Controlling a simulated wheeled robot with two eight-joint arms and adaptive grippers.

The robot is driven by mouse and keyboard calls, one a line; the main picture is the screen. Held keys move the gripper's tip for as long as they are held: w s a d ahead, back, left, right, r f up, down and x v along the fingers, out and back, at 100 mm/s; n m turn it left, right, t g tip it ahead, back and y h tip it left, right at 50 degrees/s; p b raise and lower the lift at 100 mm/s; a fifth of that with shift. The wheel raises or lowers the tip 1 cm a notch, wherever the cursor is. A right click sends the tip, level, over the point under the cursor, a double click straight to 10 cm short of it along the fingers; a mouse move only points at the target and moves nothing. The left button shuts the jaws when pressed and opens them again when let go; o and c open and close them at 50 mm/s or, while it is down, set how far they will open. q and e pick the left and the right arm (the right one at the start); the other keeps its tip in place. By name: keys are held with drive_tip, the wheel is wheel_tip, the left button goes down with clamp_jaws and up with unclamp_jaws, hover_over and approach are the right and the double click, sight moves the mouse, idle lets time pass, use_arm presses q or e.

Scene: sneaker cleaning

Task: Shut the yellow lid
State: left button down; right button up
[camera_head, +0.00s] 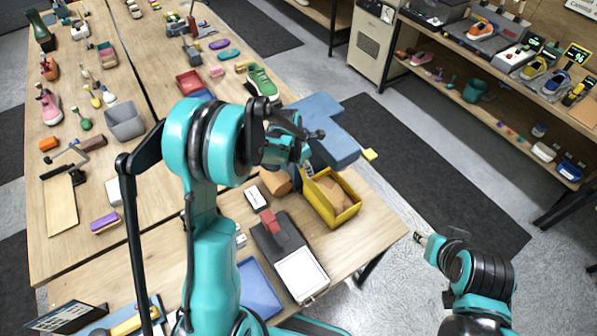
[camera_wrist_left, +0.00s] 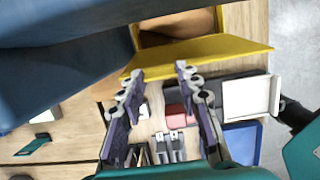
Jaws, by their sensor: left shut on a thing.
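A yellow box (camera_head: 352,212) with an open top stands near the table's right edge, and brown material shows inside it. In the left wrist view a wide yellow panel (camera_wrist_left: 215,52), apparently the lid, lies across the fingertips, with the brown interior behind it. My left gripper (camera_head: 307,167) is at the box's far left corner. In the wrist view its fingers (camera_wrist_left: 160,70) stand apart with the yellow panel's edge at their tips, shut on it. The exact contact is hard to see. My right gripper (camera_head: 419,238) is off the table at the right, its jaws too small to read.
A large blue block (camera_head: 330,112) lies beyond the box and overhangs the table edge. A brown cylinder (camera_head: 275,181) and a dark device with a white panel (camera_head: 301,273) stand close by. A blue tray (camera_head: 258,290) lies at the front. Floor is clear to the right.

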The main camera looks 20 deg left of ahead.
use_arm(q)
drive_tip(key=shift+w+d+r+g+y+b, duration=0.15)
drive_tip(key=shift+w+d+g+b, duration=0.1)
drive_tip(key=shift+w+d, duration=0.35)
drive_tip(key=shift+w+d+g+y+b, duration=0.15)
drive_tip(key=shift+w+d+g+b, duration=0.15)
drive_tip(key=shift+w, duration=0.35)
drive_tip(key=c, duration=1)
unclamp_jaws()
drive_tip(key=shift+c, duration=0.2)
wheel_tip(320, 180, up, 12)
drive_tip(key=s, duration=0.1)
drive_tip(key=shift+s+a, duration=0.15)
drive_tip(key=shift+a, duration=0.3)
